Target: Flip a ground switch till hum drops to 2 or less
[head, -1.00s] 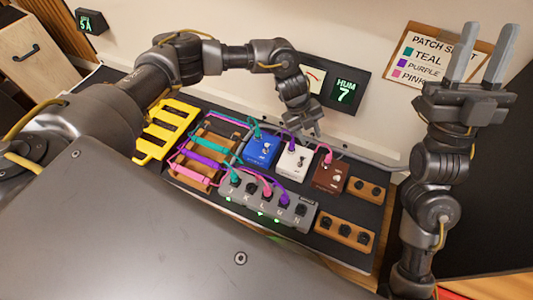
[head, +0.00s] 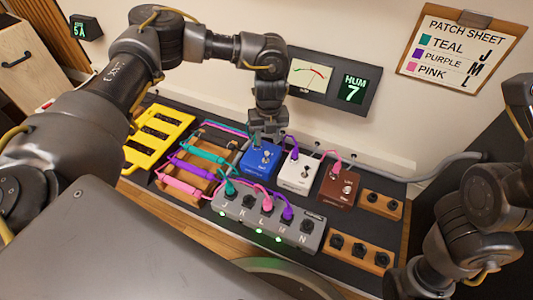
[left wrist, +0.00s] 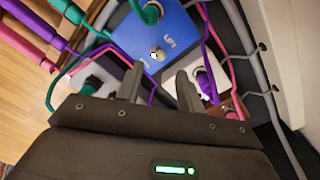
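The hum display (head: 352,89) reads 7 beside a needle meter (head: 310,76). A blue pedal (head: 254,172), a white pedal (head: 292,184) and a brown pedal (head: 332,194) stand in a row, each with small metal switches or knobs on top. My left gripper (head: 268,138) points down just above the back of the blue pedal. In the left wrist view its two fingers (left wrist: 158,85) are apart and empty, with the blue pedal (left wrist: 178,38) and its silver toggle (left wrist: 156,53) ahead of them. The white pedal (left wrist: 179,72) is partly hidden behind the fingers.
A grey jack box (head: 245,213) with teal, pink and purple plugs sits in front. Coloured cables (head: 188,178) lie on a wooden rack at left, near a yellow frame (head: 155,137). Wooden knob blocks (head: 352,244) stand right. A patch sheet (head: 455,50) hangs on the wall.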

